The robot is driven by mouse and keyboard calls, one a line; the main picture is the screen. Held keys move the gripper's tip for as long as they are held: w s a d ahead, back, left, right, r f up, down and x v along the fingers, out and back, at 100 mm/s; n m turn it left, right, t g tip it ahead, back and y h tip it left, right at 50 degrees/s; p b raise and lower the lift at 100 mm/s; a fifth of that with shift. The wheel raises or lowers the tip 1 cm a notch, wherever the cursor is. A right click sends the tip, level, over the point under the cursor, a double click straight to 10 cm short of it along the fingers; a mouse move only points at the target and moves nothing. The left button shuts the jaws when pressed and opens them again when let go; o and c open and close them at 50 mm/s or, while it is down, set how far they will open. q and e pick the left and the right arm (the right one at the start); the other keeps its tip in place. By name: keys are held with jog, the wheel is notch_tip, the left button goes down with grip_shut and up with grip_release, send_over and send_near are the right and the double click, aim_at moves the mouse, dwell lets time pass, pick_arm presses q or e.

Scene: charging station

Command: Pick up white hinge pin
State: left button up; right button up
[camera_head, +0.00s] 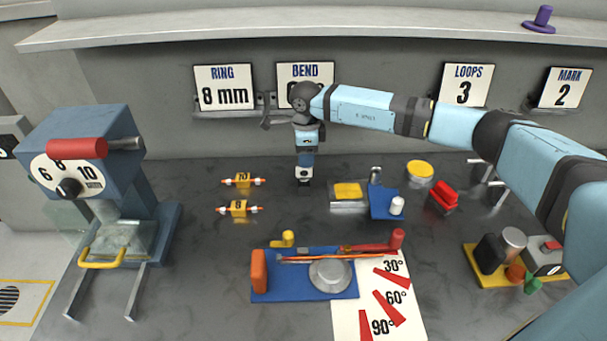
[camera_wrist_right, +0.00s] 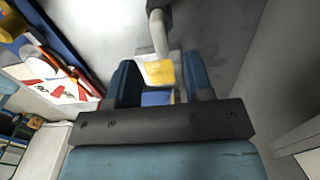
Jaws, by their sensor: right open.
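The white pin (camera_head: 397,205) stands upright as a short white cylinder on a blue block (camera_head: 381,203) right of the workbench's middle. My right gripper (camera_head: 304,183) points down over the bench, left of the pin and clear of it. In the right wrist view its two blue fingers (camera_wrist_right: 160,85) are apart, with a yellow-topped block (camera_wrist_right: 159,71) and a blue surface in view between them. A pale grey cylinder (camera_wrist_right: 159,33) also shows there; I cannot tell what it is. I cannot make out the white pin in that view. My left gripper is out of view.
A grey block with a yellow pad (camera_head: 347,190) stands between gripper and pin. A blue bending fixture (camera_head: 262,290) lies in front. The shelf (camera_head: 300,33) runs above.

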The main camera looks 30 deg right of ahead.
aim_at(304, 177)
jog(key=shift+w+a+f, duration=0.1)
jog(key=shift+f, duration=1.4)
jog(key=shift+w+a+f, duration=0.1)
jog(key=shift+f, duration=1.4)
grip_shut()
